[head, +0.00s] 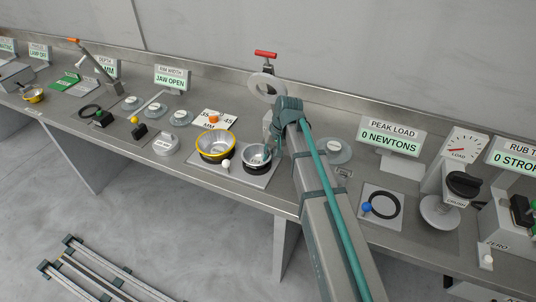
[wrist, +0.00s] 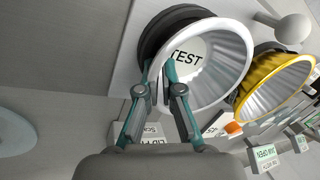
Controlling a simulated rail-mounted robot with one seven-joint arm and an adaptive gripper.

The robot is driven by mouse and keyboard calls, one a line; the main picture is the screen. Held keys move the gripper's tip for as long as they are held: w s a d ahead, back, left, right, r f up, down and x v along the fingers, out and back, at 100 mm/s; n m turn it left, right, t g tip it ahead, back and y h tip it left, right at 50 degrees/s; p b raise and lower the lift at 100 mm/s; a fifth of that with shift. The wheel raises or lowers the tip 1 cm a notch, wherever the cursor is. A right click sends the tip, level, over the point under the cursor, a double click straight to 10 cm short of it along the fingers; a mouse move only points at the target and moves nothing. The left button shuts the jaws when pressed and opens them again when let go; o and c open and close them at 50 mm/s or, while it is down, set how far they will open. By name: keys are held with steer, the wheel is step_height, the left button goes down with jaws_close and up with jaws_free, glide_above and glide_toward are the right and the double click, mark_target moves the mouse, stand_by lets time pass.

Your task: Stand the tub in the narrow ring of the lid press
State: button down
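The white-rimmed tub (head: 257,152) has a ribbed wall and the word TEST on its inside floor. It sits in a black ring (wrist: 160,38) on a light plate and also shows large in the wrist view (wrist: 228,55). My gripper (wrist: 158,68) reaches down to its near rim, one finger outside the wall and one inside. The fingers are close together with the rim between them. In the head view the gripper (head: 272,138) is partly hidden by my arm. The press with a red handle (head: 265,54) and pale disc (head: 266,85) stands behind; its lower part is hidden.
A yellow-rimmed tub (head: 215,142) sits close beside the white one, in another black ring. A white knob (head: 226,163) stands in front. A plate with a black ring (head: 381,205) and blue knob (head: 367,207) lies right. The bench's front edge is near.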

steer(key=c, duration=1.8)
jaws_free()
steer(key=shift+f, duration=0.1)
steer(key=o, duration=0.5)
steer(key=b+v, duration=0.2)
steer(key=v, duration=1)
steer(key=shift+s, duration=0.15)
